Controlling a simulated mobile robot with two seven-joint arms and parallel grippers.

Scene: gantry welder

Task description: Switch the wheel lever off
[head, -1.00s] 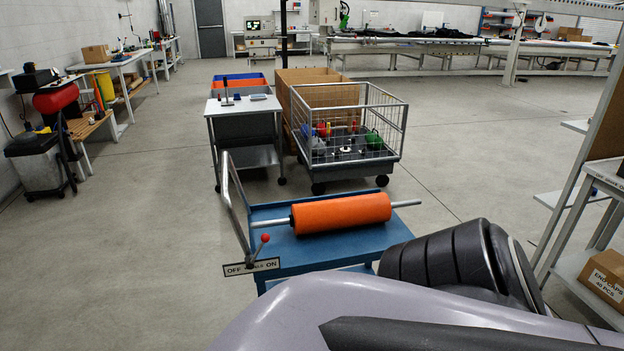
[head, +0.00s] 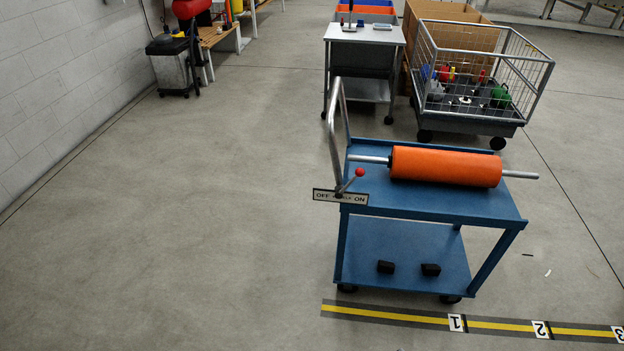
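The wheel lever (head: 350,181) is a short metal rod with a red ball knob (head: 359,172). It sits at the near left corner of a blue cart (head: 370,205), by the cart's handle (head: 335,130). The lever tilts up to the right, toward the ON side. Neither of my grippers shows in the head view.
An orange roller (head: 445,167) on a metal shaft lies on the cart's top. Two black blocks (head: 430,270) are on its lower shelf. A grey table (head: 365,37) and wire cage trolley (head: 470,122) stand behind. The floor left of the cart is clear.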

